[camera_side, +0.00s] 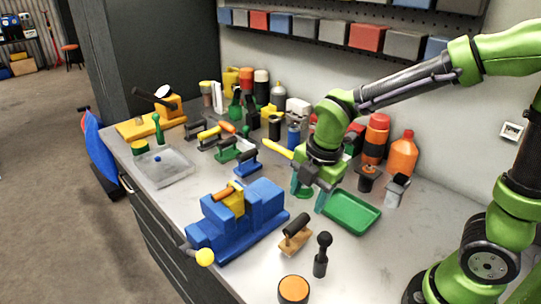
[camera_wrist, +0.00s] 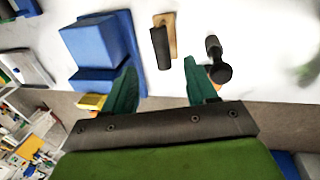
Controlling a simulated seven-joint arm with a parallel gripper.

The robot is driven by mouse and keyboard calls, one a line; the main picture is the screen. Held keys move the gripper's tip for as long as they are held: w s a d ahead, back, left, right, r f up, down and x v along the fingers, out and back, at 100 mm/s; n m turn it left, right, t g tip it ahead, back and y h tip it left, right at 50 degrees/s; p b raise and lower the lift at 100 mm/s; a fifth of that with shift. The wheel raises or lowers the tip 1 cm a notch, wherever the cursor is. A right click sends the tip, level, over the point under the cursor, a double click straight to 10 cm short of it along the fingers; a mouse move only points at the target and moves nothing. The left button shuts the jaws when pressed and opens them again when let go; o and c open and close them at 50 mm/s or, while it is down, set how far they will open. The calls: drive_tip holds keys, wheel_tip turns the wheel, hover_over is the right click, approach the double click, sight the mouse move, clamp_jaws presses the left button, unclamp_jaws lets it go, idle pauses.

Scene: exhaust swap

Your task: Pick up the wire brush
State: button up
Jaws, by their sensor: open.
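A tan block with a dark rounded handle, which looks like the wire brush (camera_side: 296,234), lies on the bench to the right of the blue vise. It also shows in the wrist view (camera_wrist: 170,36), upper middle, with its dark handle lying along the tan base. My gripper (camera_side: 309,196) is above the bench, behind the brush in the side view and close to the green tray's left end. Its two teal fingers are apart with nothing between them. In the wrist view the brush lies ahead of the gap between the fingertips (camera_wrist: 159,78). The brush's bristles are hidden.
The blue vise (camera_side: 245,222) stands left of the brush. A dark knob-handled tool (camera_side: 321,255) stands close on its right, and an orange-topped can (camera_side: 293,290) is in front. The green tray (camera_side: 372,222) lies behind. Several bottles and handled tools crowd the bench's back.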

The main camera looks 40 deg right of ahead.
sight(299, 221)
drive_tip(key=f, duration=0.3)
drive_tip(key=w+f, duration=0.1)
drive_tip(key=f, duration=0.2)
drive_tip(key=w+f, duration=0.1)
drive_tip(key=f, duration=0.3)
drive_tip(key=shift+a+f, duration=0.1)
drive_tip(key=shift+a, duration=0.15)
drive_tip(key=shift+c, duration=0.5)
clamp_jaws()
